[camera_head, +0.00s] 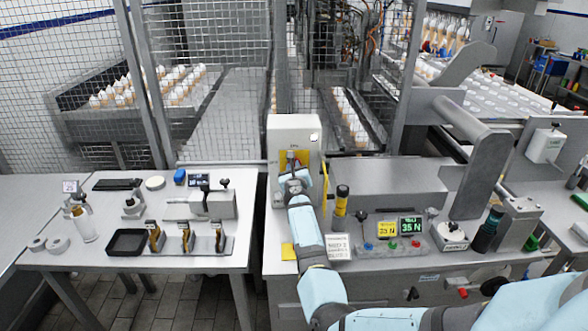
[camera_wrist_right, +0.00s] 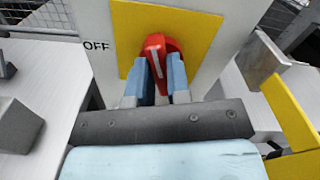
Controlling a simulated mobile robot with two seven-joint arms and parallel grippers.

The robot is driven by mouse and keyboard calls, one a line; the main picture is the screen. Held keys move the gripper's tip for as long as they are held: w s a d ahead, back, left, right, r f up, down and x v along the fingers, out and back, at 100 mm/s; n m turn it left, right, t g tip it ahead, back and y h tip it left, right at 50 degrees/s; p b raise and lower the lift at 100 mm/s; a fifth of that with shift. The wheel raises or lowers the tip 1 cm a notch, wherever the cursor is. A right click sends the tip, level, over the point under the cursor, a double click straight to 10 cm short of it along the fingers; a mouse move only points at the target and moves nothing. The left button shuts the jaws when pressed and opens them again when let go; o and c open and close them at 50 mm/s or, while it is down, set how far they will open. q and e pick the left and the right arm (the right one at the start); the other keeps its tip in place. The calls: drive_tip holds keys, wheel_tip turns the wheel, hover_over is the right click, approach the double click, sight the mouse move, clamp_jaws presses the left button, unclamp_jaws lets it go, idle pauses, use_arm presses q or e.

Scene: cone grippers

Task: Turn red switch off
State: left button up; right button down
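The red switch (camera_wrist_right: 157,52) is a rotary knob with a white line on its handle, mounted on a yellow plate (camera_wrist_right: 200,28) on the front of a white box (camera_head: 283,132). The word OFF is printed left of the plate. The handle is nearly upright, its top leaning slightly left. My right gripper (camera_wrist_right: 162,80) has its two blue fingers on either side of the handle, close against it, and looks shut on it. In the head view the right gripper (camera_head: 293,163) covers most of the knob. My left gripper is in neither view.
A yellow and black cylinder (camera_head: 341,200) and a printed sign (camera_head: 338,247) stand close to the right of my arm. Small devices and a black tray (camera_head: 127,242) are on the left table. Mesh fencing (camera_head: 208,50) is behind.

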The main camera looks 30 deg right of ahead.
idle(0.3)
drive_tip(key=shift+r+n, duration=0.1)
drive_tip(key=shift+n, duration=0.5)
drive_tip(key=n+p, duration=0.2)
drive_tip(key=n, duration=0.3)
drive_tip(key=shift+w+n, duration=0.1)
drive_tip(key=shift+n, duration=0.3)
drive_tip(key=n+p, duration=0.1)
drive_tip(key=n, duration=0.2)
drive_tip(key=shift+n+p, duration=0.7)
drive_tip(key=shift+n, duration=1.4)
